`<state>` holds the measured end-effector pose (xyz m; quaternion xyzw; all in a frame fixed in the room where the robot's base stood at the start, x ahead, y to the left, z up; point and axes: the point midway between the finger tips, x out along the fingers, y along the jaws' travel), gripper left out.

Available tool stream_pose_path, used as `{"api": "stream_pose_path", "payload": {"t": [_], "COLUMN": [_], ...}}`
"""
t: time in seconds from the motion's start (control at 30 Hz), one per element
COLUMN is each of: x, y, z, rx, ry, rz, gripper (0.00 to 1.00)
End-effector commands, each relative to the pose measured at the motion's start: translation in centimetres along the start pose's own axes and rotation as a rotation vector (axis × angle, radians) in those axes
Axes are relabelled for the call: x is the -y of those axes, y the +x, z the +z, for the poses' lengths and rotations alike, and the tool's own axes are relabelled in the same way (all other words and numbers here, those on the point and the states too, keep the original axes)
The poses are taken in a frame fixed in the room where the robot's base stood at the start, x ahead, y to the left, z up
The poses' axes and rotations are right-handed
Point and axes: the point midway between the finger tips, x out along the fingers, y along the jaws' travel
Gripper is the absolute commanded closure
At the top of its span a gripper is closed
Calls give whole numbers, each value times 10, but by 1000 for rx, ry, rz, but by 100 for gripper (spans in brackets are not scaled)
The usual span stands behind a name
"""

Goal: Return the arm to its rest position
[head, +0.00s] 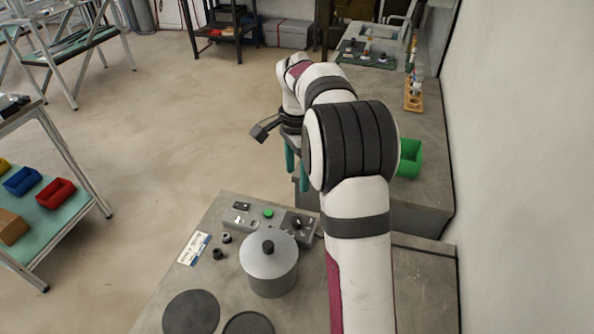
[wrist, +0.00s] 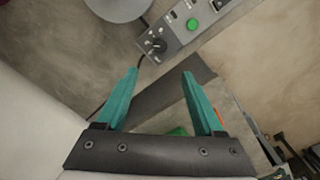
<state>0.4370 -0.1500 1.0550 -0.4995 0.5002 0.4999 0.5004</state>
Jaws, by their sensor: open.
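My gripper (head: 297,168) hangs from the bent white arm in the head view, its teal fingers pointing down beyond the control box. In the wrist view my gripper (wrist: 160,73) has its two teal fingers spread apart, with nothing between them. The arm's thick dark-banded joint hides part of the gripper's surroundings in the head view.
A grey lidded pot (head: 270,268) and a control box (head: 268,219) with a green button stand on the bench below. Dark discs (head: 191,312) lie in front. A green bin (head: 411,158) sits right, near the wall. Open floor lies left.

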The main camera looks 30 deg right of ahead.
Motion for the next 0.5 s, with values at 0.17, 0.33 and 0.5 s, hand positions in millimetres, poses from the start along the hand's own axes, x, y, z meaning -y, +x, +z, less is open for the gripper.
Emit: {"api": "stream_pose_path", "payload": {"t": [0.17, 0.33, 0.5], "x": [0, 0, -47], "y": [0, 0, -34], "z": [0, 0, 52], "rx": [0, 0, 28], "ry": [0, -2, -213], "rz": [0, 0, -13], "gripper": [31, 31, 31]}}
